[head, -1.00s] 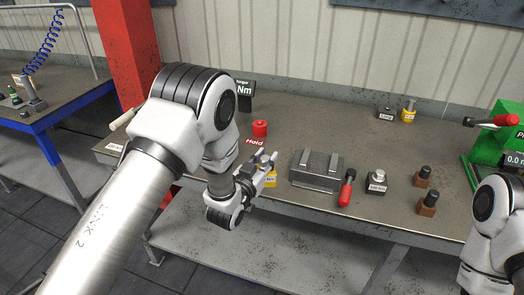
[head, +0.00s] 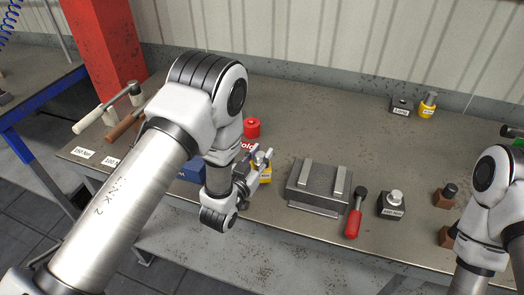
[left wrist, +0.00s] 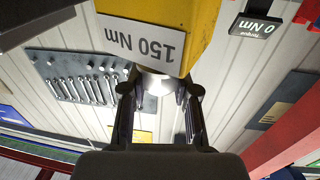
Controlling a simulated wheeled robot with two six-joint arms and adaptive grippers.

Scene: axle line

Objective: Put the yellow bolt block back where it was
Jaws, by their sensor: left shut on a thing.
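I cannot tell whether the block touches the table. Another yellow block (head: 427,106) with a bolt stands at the back right of the table, beside a dark labelled block (head: 401,106). My right gripper is out of view.
A grey fixture with two rails (head: 318,185) stands right of the held block, then a red-handled tool (head: 354,215) and a dark block with a bolt (head: 391,204). A red cylinder (head: 251,128) and blue box (head: 188,168) are near my left arm. The back middle is clear.

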